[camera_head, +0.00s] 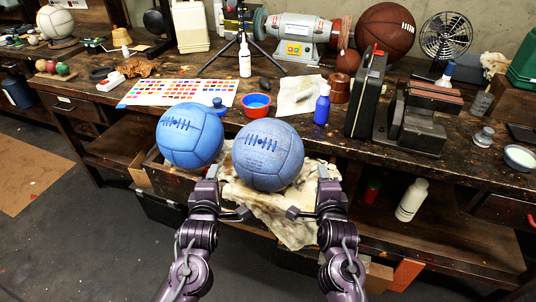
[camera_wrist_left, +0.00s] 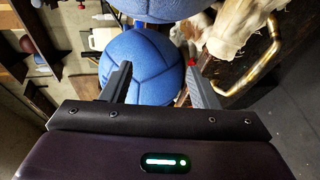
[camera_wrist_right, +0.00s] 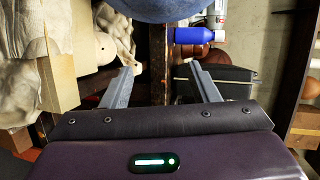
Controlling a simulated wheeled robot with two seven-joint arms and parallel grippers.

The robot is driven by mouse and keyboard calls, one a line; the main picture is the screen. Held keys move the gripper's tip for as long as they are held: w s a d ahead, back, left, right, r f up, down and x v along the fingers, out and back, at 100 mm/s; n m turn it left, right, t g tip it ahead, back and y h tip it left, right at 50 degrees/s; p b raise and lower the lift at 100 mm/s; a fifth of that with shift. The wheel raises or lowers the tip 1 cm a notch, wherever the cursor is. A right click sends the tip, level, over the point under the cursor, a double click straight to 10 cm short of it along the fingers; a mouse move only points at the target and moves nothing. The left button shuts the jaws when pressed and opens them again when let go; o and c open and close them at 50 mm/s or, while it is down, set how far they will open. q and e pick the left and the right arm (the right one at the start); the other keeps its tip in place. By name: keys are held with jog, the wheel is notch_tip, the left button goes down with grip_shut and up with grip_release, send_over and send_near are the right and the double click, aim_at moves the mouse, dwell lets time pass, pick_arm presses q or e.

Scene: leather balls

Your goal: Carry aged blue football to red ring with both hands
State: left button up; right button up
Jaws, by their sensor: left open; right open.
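The aged blue football (camera_head: 268,156), faded and worn, rests on a stained cloth at the bench's front. It shows at the top of the left wrist view (camera_wrist_left: 165,8) and right wrist view (camera_wrist_right: 163,8). A brighter blue ball (camera_head: 190,136) sits just left of it, also in the left wrist view (camera_wrist_left: 140,62). My left gripper (camera_head: 226,194) is open, low at the aged ball's left front. My right gripper (camera_head: 308,192) is open, low at its right front. Both look empty.
A blue bottle (camera_head: 321,108) and black case (camera_head: 366,96) stand right of the balls. A tripod with a white bottle (camera_head: 245,60), a grinder (camera_head: 297,40) and a basketball (camera_head: 385,32) are behind. The cloth (camera_head: 280,212) hangs over the front.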

pick_arm(q)
jog(key=d+x, duration=0.1)
jog(key=x, duration=1.2)
jog(key=shift+w+d, duration=0.25)
jog(key=shift+w, duration=0.15)
pick_arm(e)
jog(key=a+x, duration=0.1)
jog(key=x, duration=1.2)
jog(key=shift+w+a, duration=0.3)
jog(key=shift+w, duration=0.1)
pick_arm(q)
jog(key=shift+d+f, duration=0.1)
jog(key=shift+f, duration=0.1)
pick_arm(e)
jog(key=shift+f, duration=0.2)
